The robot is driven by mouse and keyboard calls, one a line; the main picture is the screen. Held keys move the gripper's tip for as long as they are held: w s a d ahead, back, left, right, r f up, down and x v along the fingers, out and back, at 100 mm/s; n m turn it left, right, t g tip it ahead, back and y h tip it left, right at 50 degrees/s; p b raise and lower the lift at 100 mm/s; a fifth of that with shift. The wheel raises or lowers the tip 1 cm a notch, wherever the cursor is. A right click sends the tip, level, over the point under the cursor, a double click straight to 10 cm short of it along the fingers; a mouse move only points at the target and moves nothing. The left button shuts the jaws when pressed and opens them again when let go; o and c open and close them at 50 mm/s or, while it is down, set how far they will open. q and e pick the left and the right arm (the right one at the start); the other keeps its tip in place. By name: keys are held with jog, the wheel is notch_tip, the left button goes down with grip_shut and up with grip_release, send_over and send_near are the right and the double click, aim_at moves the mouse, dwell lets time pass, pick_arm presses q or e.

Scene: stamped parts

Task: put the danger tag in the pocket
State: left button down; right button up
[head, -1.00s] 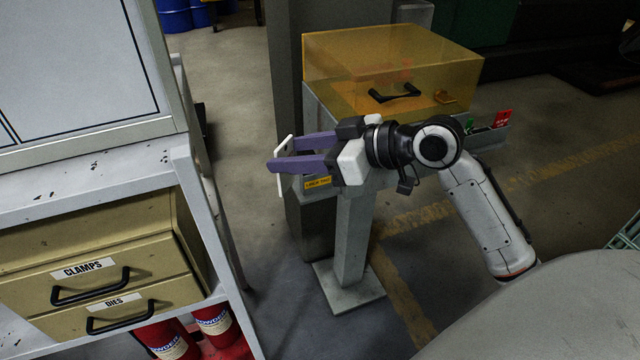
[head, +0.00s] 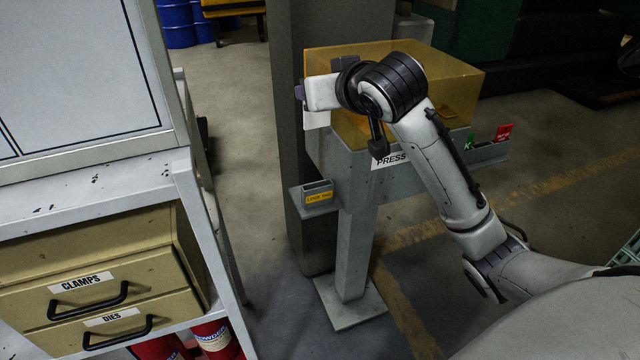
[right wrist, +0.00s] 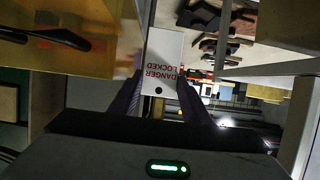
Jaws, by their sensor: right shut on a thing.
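The danger tag (right wrist: 162,62) is a white card lettered "DANGER LOCKED", upside down in the right wrist view, with a dark hole near the jaws. My right gripper (right wrist: 162,95) is shut on its holed end. In the head view the right gripper (head: 300,92) is mostly hidden behind its own wrist, at the left side of the amber cover. Part of the white tag (head: 316,119) shows below it. The pocket (head: 318,197) is a small grey holder with a yellow label on the stand's left side, below and apart from the tag. My left gripper is out of view.
The amber cover (head: 450,85) sits on the grey stand marked "PRESS" (head: 391,160). A tray (head: 490,154) with green and red cards is at its right. A shelf unit with drawers (head: 95,285) fills the left. Open floor lies between shelf and stand.

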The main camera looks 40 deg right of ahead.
notch_tip(320, 180, down, 20)
jog(key=b, duration=0.2)
jog(key=shift+f+b, duration=0.2)
jog(key=shift+b, duration=0.2)
jog(key=o, duration=0.7)
jog(key=shift+o, duration=0.2)
jog(key=shift+s+r, duration=0.1)
